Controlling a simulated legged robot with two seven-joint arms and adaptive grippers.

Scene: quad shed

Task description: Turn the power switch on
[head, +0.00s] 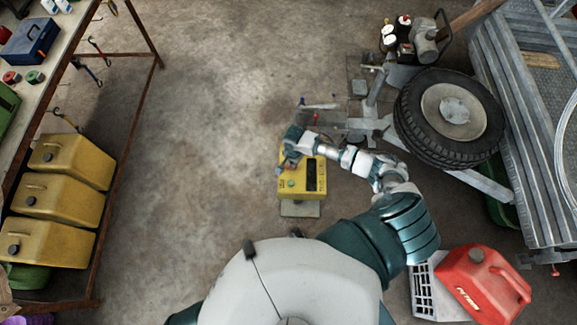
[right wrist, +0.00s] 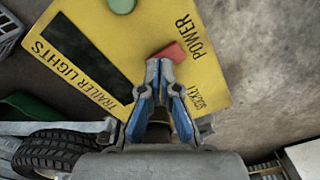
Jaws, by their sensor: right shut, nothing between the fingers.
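The red power switch (right wrist: 170,53) is next to the word POWER. My right gripper (head: 288,160) is over the box's left part. In the right wrist view its fingertips (right wrist: 159,66) are shut and empty, right at the red switch. I cannot tell whether they touch it. My left gripper is not in view.
A green round part (right wrist: 122,5) is on the box face. A trailer wheel (head: 450,115) and metal trailer (head: 530,130) stand right of the box. A red petrol can (head: 485,284) is at lower right, yellow containers (head: 60,200) at left. The floor left of the box is clear.

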